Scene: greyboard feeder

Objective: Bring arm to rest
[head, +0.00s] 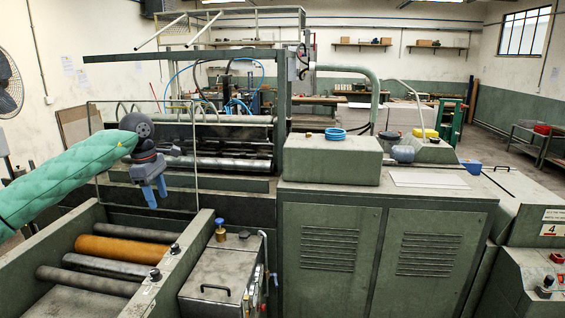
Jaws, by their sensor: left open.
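My left arm, in a green quilted sleeve, comes in from the left in the head view. My left gripper (154,194) has blue fingers that point down and stand apart with nothing between them. It hangs above the far end of the roller bed (112,262), apart from the rollers. My right arm and right gripper are not in view.
An orange roller (123,250) lies among grey rollers below. A grey-green control box (222,275) stands to the right of the bed. A large green cabinet (375,240) fills the centre right. Thin upright metal rods and a frame stand close around my left wrist.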

